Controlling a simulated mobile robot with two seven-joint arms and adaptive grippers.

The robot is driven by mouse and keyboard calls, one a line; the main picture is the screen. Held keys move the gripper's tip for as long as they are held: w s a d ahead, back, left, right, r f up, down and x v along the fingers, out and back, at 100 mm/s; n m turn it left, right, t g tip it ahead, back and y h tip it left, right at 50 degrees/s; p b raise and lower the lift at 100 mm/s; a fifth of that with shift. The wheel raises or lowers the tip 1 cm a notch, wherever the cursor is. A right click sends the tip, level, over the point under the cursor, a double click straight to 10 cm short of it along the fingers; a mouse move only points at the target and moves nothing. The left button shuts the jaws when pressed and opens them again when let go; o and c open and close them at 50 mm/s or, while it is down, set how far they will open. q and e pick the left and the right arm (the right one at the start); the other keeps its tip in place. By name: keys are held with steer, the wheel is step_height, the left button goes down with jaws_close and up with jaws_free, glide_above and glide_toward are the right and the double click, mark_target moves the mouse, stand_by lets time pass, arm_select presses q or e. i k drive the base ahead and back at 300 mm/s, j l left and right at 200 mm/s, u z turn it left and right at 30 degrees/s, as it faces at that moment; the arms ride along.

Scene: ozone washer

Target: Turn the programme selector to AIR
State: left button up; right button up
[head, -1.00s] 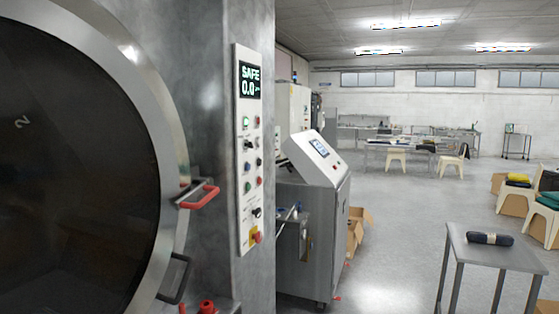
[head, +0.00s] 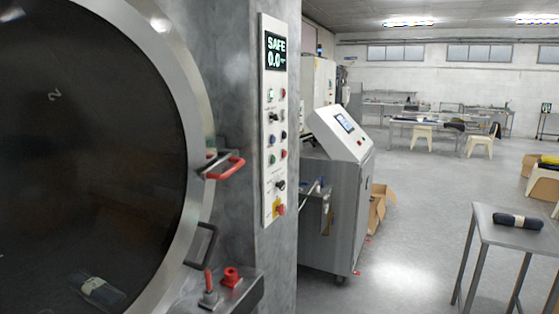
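The control panel (head: 266,150) is a narrow white upright plate on the grey washer column. Its display (head: 275,52) reads SAFE and 0.0. Below are several small buttons and two black knobs, an upper one (head: 273,117) and a lower one (head: 280,185). Their labels are too small to read, so I cannot tell which is the programme selector or where it points. A red and yellow switch (head: 279,209) sits at the panel's bottom. Neither of my grippers is in view.
The big round dark door (head: 90,160) with a red handle (head: 225,169) fills the left. A ledge with red fittings (head: 231,276) juts out below the panel. A steel console (head: 340,200) stands right of the column. A small table (head: 490,228) holds a dark roll (head: 517,221). Floor between is clear.

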mark_target(282, 184)
steer(key=i+l, duration=0.5)
steer(key=l, duration=0.15)
steer(key=i+l+z, duration=0.1)
steer(key=i+l, duration=0.35)
steer(key=l, duration=0.2)
